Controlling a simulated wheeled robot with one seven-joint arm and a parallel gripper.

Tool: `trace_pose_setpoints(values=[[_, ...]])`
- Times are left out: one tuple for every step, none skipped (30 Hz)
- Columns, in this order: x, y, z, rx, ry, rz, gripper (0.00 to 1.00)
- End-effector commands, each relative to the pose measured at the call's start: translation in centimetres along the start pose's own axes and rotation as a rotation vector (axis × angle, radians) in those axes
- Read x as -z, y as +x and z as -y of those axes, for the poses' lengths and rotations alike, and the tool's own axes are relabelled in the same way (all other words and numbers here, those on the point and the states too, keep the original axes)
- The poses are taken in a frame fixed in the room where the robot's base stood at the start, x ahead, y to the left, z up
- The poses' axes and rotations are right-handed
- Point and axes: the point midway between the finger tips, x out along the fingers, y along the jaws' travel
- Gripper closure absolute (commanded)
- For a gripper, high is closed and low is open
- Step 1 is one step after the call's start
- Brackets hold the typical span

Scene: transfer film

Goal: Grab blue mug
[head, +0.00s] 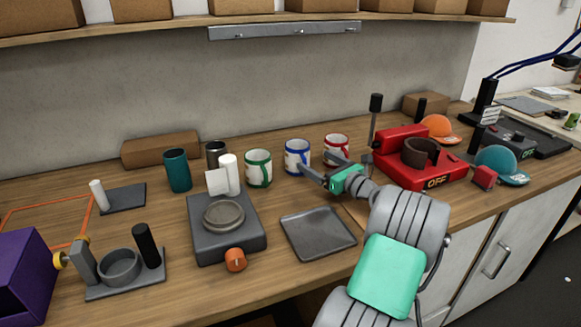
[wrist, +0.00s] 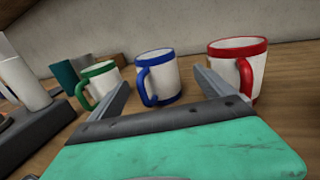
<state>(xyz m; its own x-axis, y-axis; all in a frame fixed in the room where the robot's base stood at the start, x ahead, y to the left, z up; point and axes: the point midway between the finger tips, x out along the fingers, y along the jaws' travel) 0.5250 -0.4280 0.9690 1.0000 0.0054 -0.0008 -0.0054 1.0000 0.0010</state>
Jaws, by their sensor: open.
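The blue mug (head: 297,155) is white with a blue rim, base and handle, and stands upright on the wooden counter. In the wrist view the blue mug (wrist: 158,77) is ahead of my gripper (wrist: 160,85), roughly between the lines of its two fingers, with its blue handle toward the left. My gripper (head: 318,172) is open and empty, low over the counter in front of the mugs. The green mug (head: 258,168) stands to the left of the blue mug, and the red mug (head: 336,146) to its right, partly hidden by my gripper in the head view.
A red heat press (head: 420,170) marked OFF stands to the right. A dark grey tray (head: 318,233) lies in front of the mugs. A grey scale-like device (head: 228,240) and a teal tumbler (head: 177,170) are to the left. A wall shelf (head: 180,25) runs above.

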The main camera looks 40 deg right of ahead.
Motion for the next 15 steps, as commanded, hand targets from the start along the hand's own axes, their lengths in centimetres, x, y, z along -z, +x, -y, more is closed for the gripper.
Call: trace_pose_setpoints(values=[[0.1,0.6,-0.3,-0.007,-0.002,0.001,0.07],[0.1,1.1,-0.5,-0.011,-0.002,0.000,0.07],[0.0,1.9,-0.7,-0.015,-0.002,0.000,0.07],[0.0,2.4,-0.9,-0.019,-0.001,0.000,0.07],[0.0,3.0,-1.1,-0.022,-0.001,0.001,0.07],[-0.1,3.8,-1.4,-0.027,-0.002,0.001,0.07],[-0.1,4.3,-1.5,-0.028,-0.003,0.001,0.07],[-0.1,4.8,-1.6,-0.031,-0.002,0.000,0.07],[-0.1,5.6,-1.7,-0.034,-0.002,0.001,0.07],[-0.1,6.2,-1.7,-0.034,-0.003,0.000,0.07],[-0.1,6.8,-1.8,-0.035,-0.002,0.000,0.07],[-0.1,7.5,-1.7,-0.034,-0.001,0.000,0.07],[-0.1,8.0,-1.7,-0.033,-0.002,0.000,0.07],[-0.2,8.4,-1.7,-0.033,-0.002,0.001,0.07],[-0.2,8.7,-1.6,-0.031,-0.001,0.001,0.07]])
